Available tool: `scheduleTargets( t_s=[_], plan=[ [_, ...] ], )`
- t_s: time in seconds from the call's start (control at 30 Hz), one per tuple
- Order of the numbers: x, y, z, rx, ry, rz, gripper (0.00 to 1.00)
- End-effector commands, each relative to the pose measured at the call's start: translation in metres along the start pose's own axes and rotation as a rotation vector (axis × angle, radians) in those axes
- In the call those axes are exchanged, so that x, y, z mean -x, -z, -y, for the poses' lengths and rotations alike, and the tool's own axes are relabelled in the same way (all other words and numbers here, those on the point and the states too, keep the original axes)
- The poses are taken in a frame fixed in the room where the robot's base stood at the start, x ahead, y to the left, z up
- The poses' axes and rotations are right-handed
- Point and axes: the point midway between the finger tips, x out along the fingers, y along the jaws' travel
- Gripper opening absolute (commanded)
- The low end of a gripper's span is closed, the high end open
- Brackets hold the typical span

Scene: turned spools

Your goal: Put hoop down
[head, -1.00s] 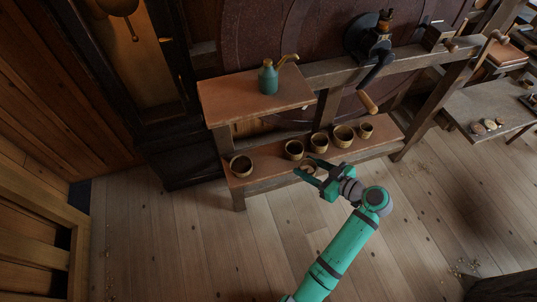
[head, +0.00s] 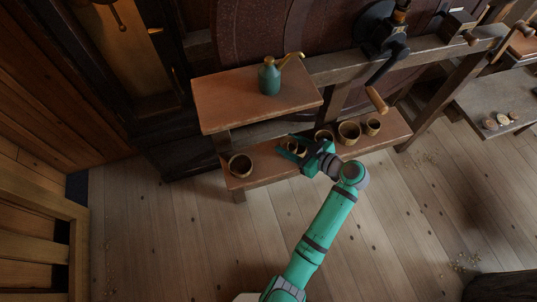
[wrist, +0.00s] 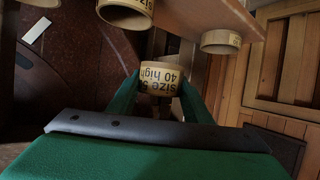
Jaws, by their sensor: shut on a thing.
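The hoop, a pale tan ring with dark printing, is in the wrist view (wrist: 160,80) between the fingertips of my gripper (wrist: 160,92), which is shut on it. The printing reads upside down, partly "40 high". In the head view my gripper (head: 291,147) is over the lower shelf (head: 262,172), in the left half of the row. Another hoop (head: 240,166) stands on the shelf to the left, and more (head: 349,133) stand to the right. In the wrist view the held hoop looks apart from the shelf board; the exact gap is unclear.
The upper shelf (head: 235,95) holds a teal bottle (head: 269,78) with a brass spout and overhangs behind the lower shelf. A crank with a wooden handle (head: 377,98) hangs at the right. The plank floor in front is clear.

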Motion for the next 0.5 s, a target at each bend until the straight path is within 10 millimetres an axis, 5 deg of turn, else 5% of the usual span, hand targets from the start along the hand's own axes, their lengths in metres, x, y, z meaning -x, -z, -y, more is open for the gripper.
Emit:
scheduleTargets(
  t_s=[0.2,0.5],
  plan=[
    [-0.043,-0.017,0.023,-0.003,0.005,0.001,0.25],
    [-0.071,-0.034,0.034,-0.001,0.003,0.000,0.25]
  ],
)
